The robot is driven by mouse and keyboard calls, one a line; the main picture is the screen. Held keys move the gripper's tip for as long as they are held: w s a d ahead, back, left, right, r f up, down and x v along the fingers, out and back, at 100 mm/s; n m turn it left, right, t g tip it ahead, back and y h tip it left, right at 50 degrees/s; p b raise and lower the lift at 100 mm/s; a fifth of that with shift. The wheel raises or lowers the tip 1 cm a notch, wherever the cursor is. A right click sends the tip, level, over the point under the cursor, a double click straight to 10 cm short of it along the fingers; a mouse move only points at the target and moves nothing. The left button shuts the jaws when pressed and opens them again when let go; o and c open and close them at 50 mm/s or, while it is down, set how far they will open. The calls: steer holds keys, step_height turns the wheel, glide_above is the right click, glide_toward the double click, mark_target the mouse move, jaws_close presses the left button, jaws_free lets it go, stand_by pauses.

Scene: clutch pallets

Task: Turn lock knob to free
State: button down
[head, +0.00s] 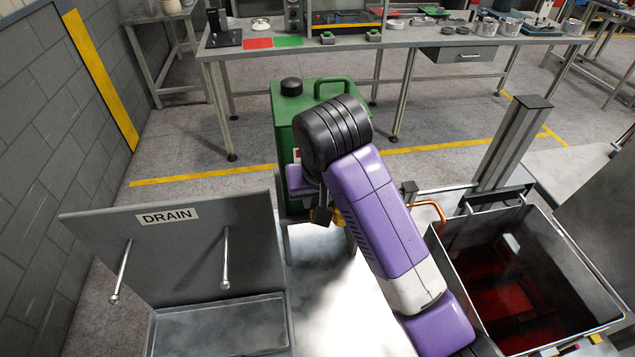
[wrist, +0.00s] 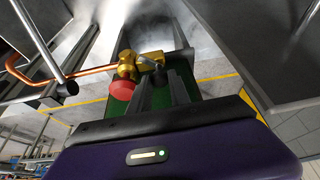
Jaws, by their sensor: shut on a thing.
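A brass valve fitting (wrist: 127,66) shows in the wrist view, with a red round knob (wrist: 122,89) at its lower left. A dark grey knob or lever (wrist: 146,63) runs from the brass part down between my fingers; I take it for the lock knob. My gripper (wrist: 159,77) is shut on this dark part, whose held end is mostly hidden by the fingers. The red knob is just left of the fingers, apart from the grip. In the head view my gripper (head: 322,208) is small and dark, in front of the green tank (head: 285,120), with a bit of brass beside it.
A grey DRAIN panel (head: 180,240) with a tray stands at the left. An open metal tank (head: 455,240) with dark red inside is at the right. A copper pipe (wrist: 30,78) runs left of the valve. A workbench (head: 405,40) stands behind.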

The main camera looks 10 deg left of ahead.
steer(key=m+p, duration=0.1)
steer(key=m, duration=0.1)
steer(key=m+h, duration=0.1)
steer(key=shift+a+r+m+p, duration=0.1)
steer(key=shift+a+m+p, duration=0.1)
steer(key=shift+m+p, duration=0.2)
steer(key=m+h, duration=0.1)
steer(key=m, duration=0.1)
steer(key=m+h, duration=0.1)
steer(key=m, duration=0.2)
steer(key=shift+a+g, duration=0.15)
steer(key=shift+g, duration=0.15)
steer(key=shift+m+h, duration=0.3)
steer(key=shift+m, duration=0.1)
steer(key=c, duration=1.5)
jaws_free()
